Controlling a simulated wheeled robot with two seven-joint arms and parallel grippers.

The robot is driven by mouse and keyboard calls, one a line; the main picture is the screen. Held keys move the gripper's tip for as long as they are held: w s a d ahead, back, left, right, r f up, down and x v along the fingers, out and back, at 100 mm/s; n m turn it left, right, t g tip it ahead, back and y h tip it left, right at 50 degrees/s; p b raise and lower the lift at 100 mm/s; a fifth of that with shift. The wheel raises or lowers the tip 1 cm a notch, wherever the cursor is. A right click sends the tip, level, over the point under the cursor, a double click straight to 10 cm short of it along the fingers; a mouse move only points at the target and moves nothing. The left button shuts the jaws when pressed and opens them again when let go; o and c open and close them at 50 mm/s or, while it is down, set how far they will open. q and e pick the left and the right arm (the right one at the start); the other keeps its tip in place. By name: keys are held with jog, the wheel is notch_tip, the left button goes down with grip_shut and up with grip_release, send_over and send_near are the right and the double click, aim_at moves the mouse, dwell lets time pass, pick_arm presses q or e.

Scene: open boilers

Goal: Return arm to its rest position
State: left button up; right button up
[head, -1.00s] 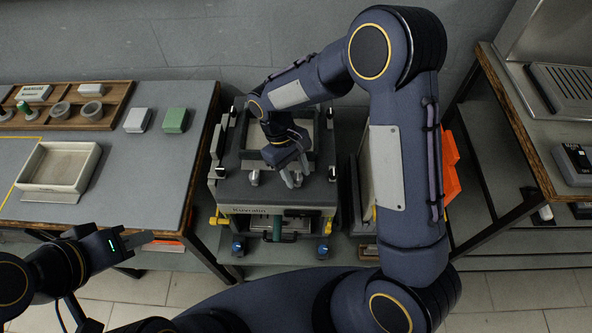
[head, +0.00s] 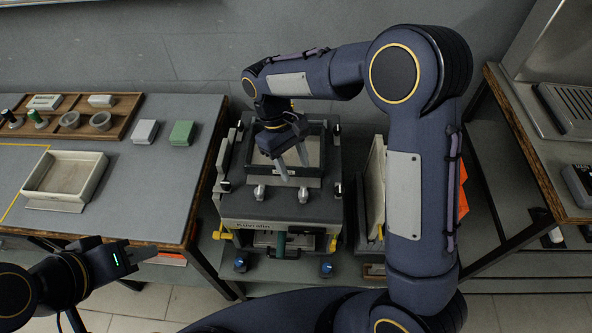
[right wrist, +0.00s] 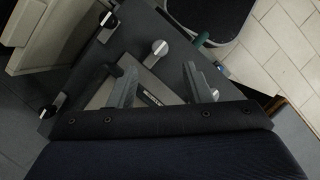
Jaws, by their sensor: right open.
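My right arm reaches in from the right, and its gripper (head: 293,170) hangs over the open top of the dark grey boiler (head: 275,207). Its two fingers point down and stand apart with nothing between them. In the right wrist view the gripper (right wrist: 162,86) shows both fingers spread over the boiler's knobbed top (right wrist: 140,55). I cannot tell the exact gap between fingertips and boiler. My left gripper (head: 145,254) is low at the left, near the front of the left table. Only part of its fingers shows.
The left table (head: 150,195) holds a cream tray (head: 92,188), a wooden rack (head: 125,118), a white block (head: 145,131) and a green block (head: 182,133). A pale panel (head: 373,185) stands upright right of the boiler. A right-hand table (head: 545,165) lies beyond my right arm.

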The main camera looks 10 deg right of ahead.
dwell(0.4)
jog(key=s+d+r+m+t+y, duration=0.4)
jog(key=s+d+r+y, duration=0.1)
jog(key=s+d+r, duration=0.4)
jog(key=s+d+m+t+y, duration=0.1)
jog(key=s+t, duration=0.4)
jog(key=s, duration=0.5)
jog(key=d+m, duration=0.1)
jog(key=m, duration=0.1)
jog(key=shift+s+r+m, duration=0.15)
jog(key=shift+s+m, duration=0.05)
jog(key=shift+m, duration=0.2)
